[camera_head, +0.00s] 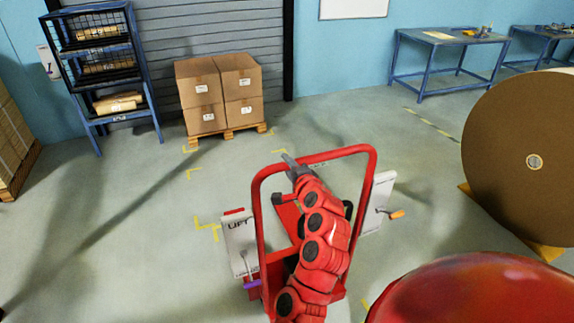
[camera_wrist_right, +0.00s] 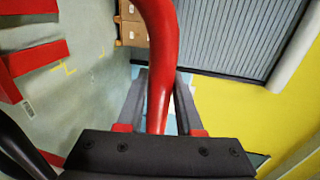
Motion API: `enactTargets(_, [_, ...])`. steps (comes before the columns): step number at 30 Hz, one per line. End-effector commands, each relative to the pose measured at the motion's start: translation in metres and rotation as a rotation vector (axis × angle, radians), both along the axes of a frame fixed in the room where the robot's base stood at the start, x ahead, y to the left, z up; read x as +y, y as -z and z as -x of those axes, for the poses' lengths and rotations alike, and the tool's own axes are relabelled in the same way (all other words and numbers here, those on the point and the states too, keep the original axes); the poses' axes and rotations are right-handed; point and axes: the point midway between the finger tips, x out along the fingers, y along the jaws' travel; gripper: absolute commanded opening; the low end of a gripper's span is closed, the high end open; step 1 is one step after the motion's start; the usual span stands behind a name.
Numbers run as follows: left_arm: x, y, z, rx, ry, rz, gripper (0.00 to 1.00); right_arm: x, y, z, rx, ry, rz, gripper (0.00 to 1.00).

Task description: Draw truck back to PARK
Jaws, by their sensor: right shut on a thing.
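The red truck (camera_head: 374,172) stands in front of me, with a tall tubular handle frame. A panel marked LIFT (camera_head: 238,238) with a purple-tipped lever (camera_head: 252,284) is on its left. Another pale panel (camera_head: 379,196) with an orange-tipped lever (camera_head: 396,214) is on its right. My right gripper (camera_head: 293,163) is shut on the top bar of the handle. In the right wrist view the red bar (camera_wrist_right: 160,45) runs between its two fingers. My right arm hides much of the truck's middle. No PARK lettering is readable. My left gripper is not in view.
Yellow floor marks (camera_head: 207,224) lie left of the truck. Boxes (camera_head: 220,90) on a pallet (camera_head: 228,133) stand ahead by the shutter. A large brown roll (camera_head: 520,140) stands at right. A blue rack (camera_head: 104,70) is back left, a blue table (camera_head: 447,40) back right. Floor between is clear.

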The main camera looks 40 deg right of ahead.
Motion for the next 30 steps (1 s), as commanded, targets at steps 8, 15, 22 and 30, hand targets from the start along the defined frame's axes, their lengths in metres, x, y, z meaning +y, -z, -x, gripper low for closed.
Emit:
enactTargets(8, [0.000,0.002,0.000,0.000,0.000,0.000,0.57,0.001,0.013,0.001,0.027,-0.003,-0.006,0.47])
enactTargets(15, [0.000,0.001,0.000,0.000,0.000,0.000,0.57,0.001,0.008,0.000,0.017,0.000,-0.003,0.64])
enactTargets(22, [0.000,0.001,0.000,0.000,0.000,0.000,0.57,0.000,0.005,0.001,0.011,0.001,-0.002,0.64])
enactTargets(30, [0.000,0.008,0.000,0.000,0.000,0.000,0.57,0.006,0.001,0.022,0.006,0.001,-0.001,0.64])
